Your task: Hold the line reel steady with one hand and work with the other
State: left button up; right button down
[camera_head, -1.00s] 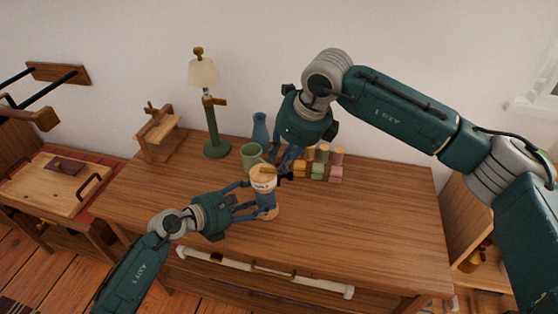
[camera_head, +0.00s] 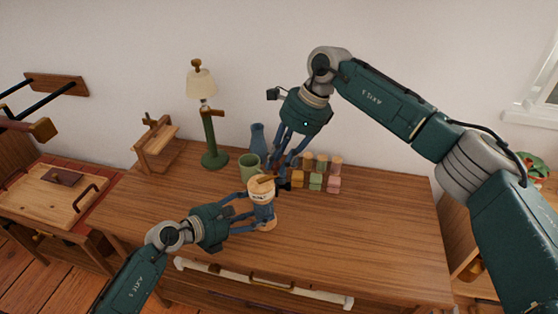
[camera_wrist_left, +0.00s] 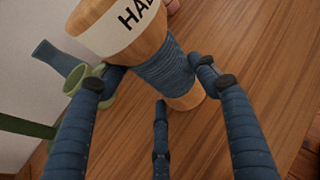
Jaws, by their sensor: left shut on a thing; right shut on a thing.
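The line reel (camera_head: 262,196) stands upright on the wooden table, a pale wooden spool with blue line wound round its waist and a printed label, partly readable, near its top. My left gripper (camera_head: 258,214) is shut around the reel from the left. In the left wrist view its fingers (camera_wrist_left: 158,92) lie on both sides of the blue winding on the reel (camera_wrist_left: 166,66). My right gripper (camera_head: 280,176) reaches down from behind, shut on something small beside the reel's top. A brown bar (camera_head: 265,180) lies across that top; the right fingertips hide exactly what they grip.
A green mug (camera_head: 249,165) and blue vase (camera_head: 258,138) stand close behind the reel. Several small coloured blocks (camera_head: 318,179) are to its right. A green lamp (camera_head: 211,140) and wooden stand (camera_head: 153,145) are at the back left. The table's right side (camera_head: 390,215) is clear.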

pick_arm(q)
jog(key=shift+s+d+f, duration=0.15)
jog(key=shift+s+f, duration=0.05)
jog(key=shift+f, duration=0.15)
pick_arm(e)
jog(key=shift+a+r, duration=0.2)
jog(key=shift+a, duration=0.15)
jog(key=c, duration=1.6)
grip_release()
jog(key=shift+d+f, duration=0.1)
jog(key=v, duration=1.2)
pick_arm(q)
jog(key=o, duration=1.4)
jog(key=shift+o, duration=0.3)
jog(key=shift+w+r, duration=0.1)
jog(key=shift+w, duration=0.05)
pick_arm(e)
jog(key=shift+d, duration=0.1)
